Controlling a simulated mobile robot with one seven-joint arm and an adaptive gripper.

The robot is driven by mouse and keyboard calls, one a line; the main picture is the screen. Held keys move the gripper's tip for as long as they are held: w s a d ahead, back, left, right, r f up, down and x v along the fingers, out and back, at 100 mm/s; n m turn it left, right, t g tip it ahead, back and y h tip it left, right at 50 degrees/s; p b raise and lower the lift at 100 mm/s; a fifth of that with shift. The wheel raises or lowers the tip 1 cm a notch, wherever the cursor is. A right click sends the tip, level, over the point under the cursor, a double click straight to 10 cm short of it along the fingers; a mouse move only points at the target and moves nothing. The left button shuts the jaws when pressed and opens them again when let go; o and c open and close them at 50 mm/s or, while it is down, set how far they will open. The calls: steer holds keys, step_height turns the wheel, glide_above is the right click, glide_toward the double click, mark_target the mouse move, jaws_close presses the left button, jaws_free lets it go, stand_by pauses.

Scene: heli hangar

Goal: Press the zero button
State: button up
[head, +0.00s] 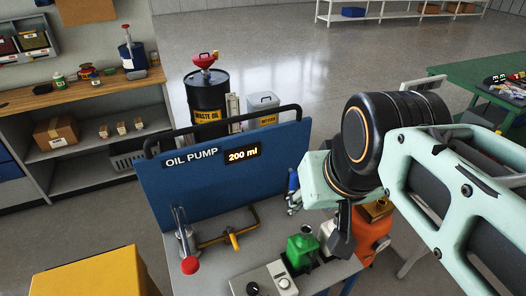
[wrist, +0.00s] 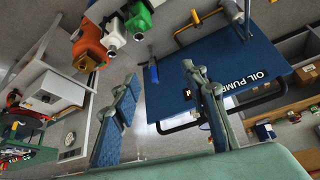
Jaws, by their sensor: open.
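The blue oil pump panel (head: 220,165) stands upright on a grey bench, and its display (head: 243,154) reads 200 ml. A grey control box (head: 265,284) at the bench front has a dark round knob (head: 253,289) and pale round parts (head: 283,282). No label for zero is readable, so I cannot tell which part is the zero button. My gripper (head: 340,243) is over the right side of the bench, right of the box and apart from it. In the wrist view my gripper (wrist: 160,76) is open and empty, with the blue panel (wrist: 240,65) beyond it.
A green can (head: 302,252) and an orange container (head: 370,236) stand on the bench near my gripper. A red-tipped lever (head: 190,264) and a bent pipe with a yellow handle (head: 233,240) are at the left. A yellow box (head: 95,272) is front left.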

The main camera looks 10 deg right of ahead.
jaws_close()
stand_by(1.3)
